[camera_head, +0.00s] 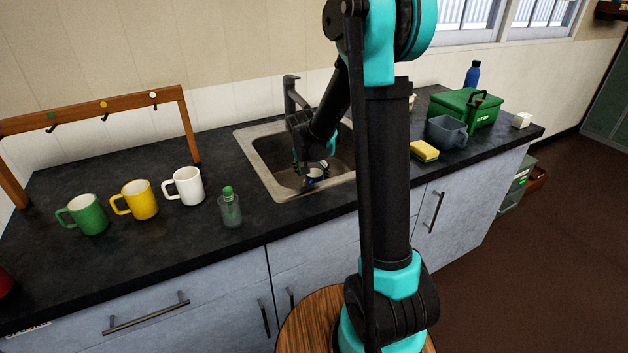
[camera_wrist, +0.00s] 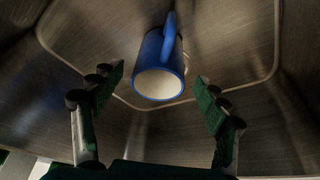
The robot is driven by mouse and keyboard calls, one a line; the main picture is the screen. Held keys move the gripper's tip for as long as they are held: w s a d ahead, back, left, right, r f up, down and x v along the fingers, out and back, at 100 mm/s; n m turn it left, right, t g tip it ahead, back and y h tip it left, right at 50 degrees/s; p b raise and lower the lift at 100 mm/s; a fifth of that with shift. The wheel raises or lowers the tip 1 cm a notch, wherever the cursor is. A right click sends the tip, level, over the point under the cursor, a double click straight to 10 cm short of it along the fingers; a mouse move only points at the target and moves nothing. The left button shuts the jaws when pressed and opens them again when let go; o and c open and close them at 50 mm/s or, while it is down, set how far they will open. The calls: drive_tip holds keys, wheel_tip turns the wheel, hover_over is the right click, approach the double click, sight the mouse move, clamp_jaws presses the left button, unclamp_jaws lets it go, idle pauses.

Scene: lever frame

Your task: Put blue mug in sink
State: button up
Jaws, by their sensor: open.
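The blue mug (camera_wrist: 157,66) is in the sink (camera_wrist: 92,38), with its white inside facing the wrist camera and its handle toward the top of the picture. In the head view a small part of the mug (camera_head: 317,174) shows in the sink (camera_head: 262,165), mostly hidden by my gripper. My gripper (camera_wrist: 158,98) is open in the wrist view. Its two green-padded fingers are apart on either side of the mug's near end, with gaps between pads and mug. In the head view my gripper (camera_head: 314,165) reaches down into the sink.
Green (camera_head: 88,214), yellow (camera_head: 138,200) and white (camera_head: 187,186) mugs stand on the counter left of the sink, below a wooden hook rack (camera_head: 105,102). A yellow sponge (camera_head: 424,151) lies right.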

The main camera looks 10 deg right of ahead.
drive_tip(key=shift+v, duration=2.95)
